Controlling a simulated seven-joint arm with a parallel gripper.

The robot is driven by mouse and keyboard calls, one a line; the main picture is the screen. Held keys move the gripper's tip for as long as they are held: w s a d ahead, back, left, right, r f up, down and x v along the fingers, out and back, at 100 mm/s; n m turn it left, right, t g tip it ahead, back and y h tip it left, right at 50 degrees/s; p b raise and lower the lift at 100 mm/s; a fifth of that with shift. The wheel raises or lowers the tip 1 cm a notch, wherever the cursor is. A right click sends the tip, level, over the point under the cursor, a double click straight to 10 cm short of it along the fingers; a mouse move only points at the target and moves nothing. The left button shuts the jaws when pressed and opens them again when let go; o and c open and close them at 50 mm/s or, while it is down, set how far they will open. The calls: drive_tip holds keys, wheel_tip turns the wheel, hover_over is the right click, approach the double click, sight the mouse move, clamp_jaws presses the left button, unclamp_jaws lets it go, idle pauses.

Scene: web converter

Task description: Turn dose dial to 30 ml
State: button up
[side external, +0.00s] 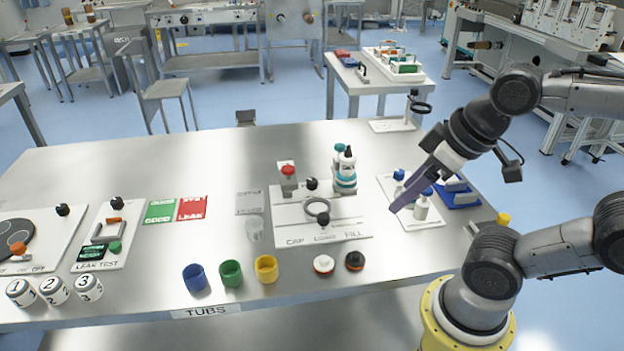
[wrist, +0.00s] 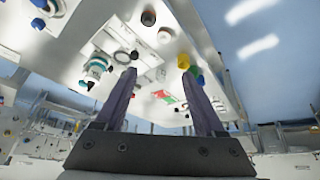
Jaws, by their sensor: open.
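The cap-load-fill board (side external: 290,222) lies mid-table with a grey ring, black knobs and a red-topped post. A white and teal dispenser bottle (side external: 345,172) with a black top stands at its back right; the teal and white thing (wrist: 97,66) in the wrist view looks like it. No dose dial or 30 ml mark can be read; the bottle is too small to tell. My gripper (side external: 394,207) has purple fingers and hovers right of the board, apart from the bottle, near a small white board with bottles. In the wrist view my gripper (wrist: 160,74) is open and empty.
Blue, green and yellow tubs (side external: 231,274) stand along the front. Two round caps (side external: 324,264) lie right of them. A white board (side external: 418,222) with blue-capped bottles and a blue tray (side external: 458,196) are near my gripper.

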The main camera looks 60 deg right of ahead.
drive_tip(key=w+r+n, duration=0.1)
drive_tip(key=w+r, duration=0.4)
drive_tip(key=r, duration=0.2)
drive_tip(key=w+d+r+g, duration=0.1)
drive_tip(key=w+d, duration=0.1)
drive_tip(key=w, duration=0.4)
drive_tip(key=w+d+r, duration=0.2)
drive_tip(key=w, duration=0.4)
drive_tip(key=m+g, duration=0.2)
drive_tip(key=g, duration=0.2)
hover_over(312, 180)
wheel_tip(312, 180, down, 20)
wheel_tip(312, 180, down, 14)
drive_tip(key=shift+r, duration=0.15)
clamp_jaws()
